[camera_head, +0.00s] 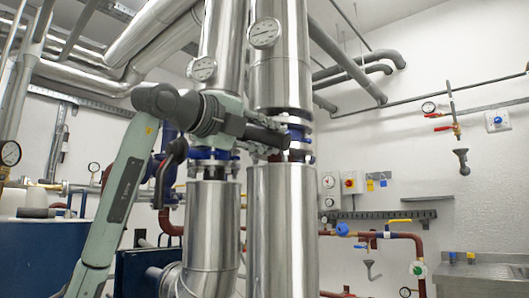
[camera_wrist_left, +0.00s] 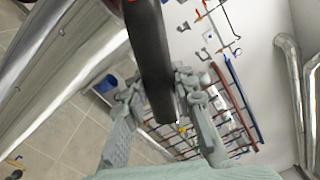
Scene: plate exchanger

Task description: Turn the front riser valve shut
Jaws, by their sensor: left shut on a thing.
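The front riser (camera_head: 281,75) is the wider, right-hand one of two shiny metal-clad vertical pipes. Its blue valve (camera_head: 300,134) sits in the gap between the upper and lower cladding. A dark valve lever (camera_head: 265,136) reaches left from there, between the fingers of my left gripper (camera_head: 278,138). In the left wrist view, my left gripper (camera_wrist_left: 158,88) is shut on this dark lever (camera_wrist_left: 150,50), with a finger on each side and a bit of red at the top. The valve stem is mostly hidden. My right gripper is not in view.
The rear riser (camera_head: 210,215) stands close on the left, with a blue valve and a hanging dark lever (camera_head: 165,180). A gauge (camera_head: 264,33) sits on the front riser. A blue tank (camera_head: 40,240) is at left, a metal sink (camera_head: 485,275) at right.

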